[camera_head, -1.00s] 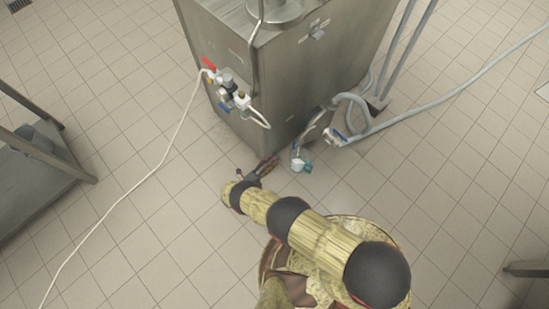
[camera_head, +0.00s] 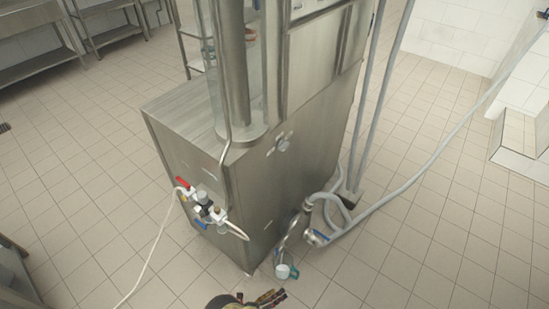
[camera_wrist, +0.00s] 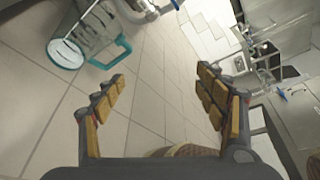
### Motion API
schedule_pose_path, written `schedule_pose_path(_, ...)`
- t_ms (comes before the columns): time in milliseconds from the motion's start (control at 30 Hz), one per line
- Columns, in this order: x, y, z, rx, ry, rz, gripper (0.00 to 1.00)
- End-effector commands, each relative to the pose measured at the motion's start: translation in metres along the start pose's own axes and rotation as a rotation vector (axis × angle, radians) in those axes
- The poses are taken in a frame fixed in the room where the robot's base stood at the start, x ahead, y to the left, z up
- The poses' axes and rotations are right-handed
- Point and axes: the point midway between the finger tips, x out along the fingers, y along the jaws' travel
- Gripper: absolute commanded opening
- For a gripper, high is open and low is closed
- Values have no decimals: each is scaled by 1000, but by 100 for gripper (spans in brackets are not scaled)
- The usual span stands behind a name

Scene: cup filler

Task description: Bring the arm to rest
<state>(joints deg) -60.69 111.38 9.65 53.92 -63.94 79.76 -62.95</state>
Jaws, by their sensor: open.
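My gripper (camera_wrist: 162,88) is open and empty in the wrist view, its two padded fingers spread apart over the tiled floor. In the head view only part of my gripper (camera_head: 262,300) shows at the bottom edge, in front of the steel machine. The rest of my arm is out of the head picture.
The tall steel cup filler (camera_head: 225,170) stands in the middle, with red and blue valves (camera_head: 205,208) on its side. Grey hoses (camera_head: 400,190) and a small teal-handled jug (camera_head: 287,270) are at its lower right. The jug also shows in the wrist view (camera_wrist: 90,35). Tiled floor is open on the right.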

Motion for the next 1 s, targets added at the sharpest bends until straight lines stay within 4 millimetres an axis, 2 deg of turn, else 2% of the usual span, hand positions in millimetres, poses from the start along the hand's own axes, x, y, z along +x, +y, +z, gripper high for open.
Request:
schedule_pose_path(167,-15,-30,13,194,147,-21,72)
schedule_pose_path(267,-26,-50,27,319,238,-42,72)
schedule_pose_path(667,-71,-158,116,854,613,-195,72)
schedule_pose_path(1000,-95,-264,188,1245,881,-354,72)
